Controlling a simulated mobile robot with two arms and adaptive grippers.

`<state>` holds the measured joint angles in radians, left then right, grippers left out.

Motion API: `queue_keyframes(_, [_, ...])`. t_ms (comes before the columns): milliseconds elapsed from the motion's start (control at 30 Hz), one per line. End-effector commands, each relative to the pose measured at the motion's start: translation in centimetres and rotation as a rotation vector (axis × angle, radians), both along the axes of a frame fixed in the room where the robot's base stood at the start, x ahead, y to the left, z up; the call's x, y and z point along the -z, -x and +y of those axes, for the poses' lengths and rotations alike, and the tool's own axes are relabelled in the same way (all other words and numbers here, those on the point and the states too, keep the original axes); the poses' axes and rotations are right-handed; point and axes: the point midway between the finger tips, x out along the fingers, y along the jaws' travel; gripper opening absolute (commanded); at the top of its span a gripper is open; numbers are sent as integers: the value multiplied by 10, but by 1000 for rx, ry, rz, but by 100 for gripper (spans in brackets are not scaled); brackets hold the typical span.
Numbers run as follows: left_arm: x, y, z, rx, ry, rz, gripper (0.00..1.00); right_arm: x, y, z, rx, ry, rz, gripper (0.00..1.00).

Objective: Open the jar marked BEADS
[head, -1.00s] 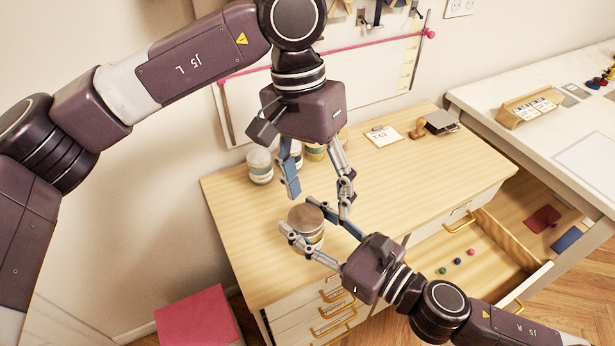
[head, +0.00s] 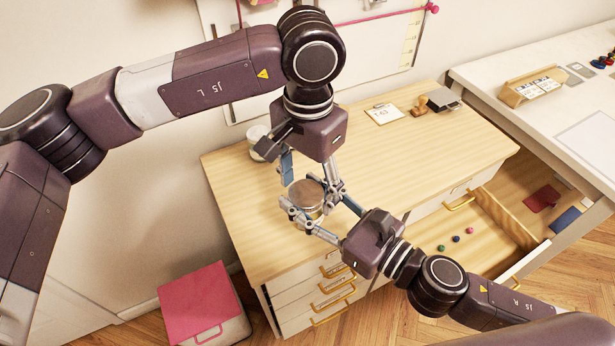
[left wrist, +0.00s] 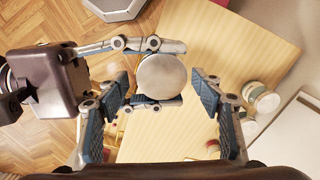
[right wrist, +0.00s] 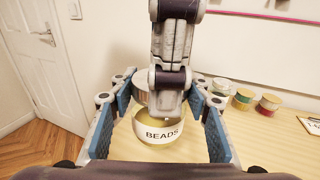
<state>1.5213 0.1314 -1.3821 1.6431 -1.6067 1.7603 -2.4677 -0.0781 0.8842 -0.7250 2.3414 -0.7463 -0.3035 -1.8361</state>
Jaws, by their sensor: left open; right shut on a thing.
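The jar marked BEADS (right wrist: 160,134) stands upright, its label readable in the right wrist view. Its round, metallic-looking lid (head: 306,192) faces up; the lid also shows in the left wrist view (left wrist: 162,76). My right gripper (head: 313,206) is shut on the jar from the side, a finger on each side of its body. My left gripper (head: 311,177) points down over the jar, open, with its fingers spread on opposite sides of the lid. In the left wrist view, gaps show between these fingers and the lid. In the right wrist view, a left finger hides part of the jar.
Another jar (head: 260,143) stands at the wooden top's back left, and thread spools (right wrist: 268,104) show behind. A card (head: 383,113) and stamp (head: 419,107) lie farther right. An open drawer (head: 490,240) holds small coloured balls. The wooden top's right half is mostly clear.

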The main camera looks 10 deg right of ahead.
Motion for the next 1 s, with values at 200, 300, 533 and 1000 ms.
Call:
queue_keyframes(200, [0, 0, 0, 0, 0, 0, 56, -1, 0, 0, 0, -1, -1, 0])
queue_keyframes(300, [0, 0, 0, 0, -1, 1, 45, -1, 0, 0, 0, 0, -1, 0])
queue_keyframes(533, [0, 1, -1, 2, 1, 3, 20, -1, 0, 0, 0, -1, -2, 0])
queue_keyframes(1000, [0, 2, -2, -292, 1, 6, 17, -1, -2, -1, 6, 0, -3, 0])
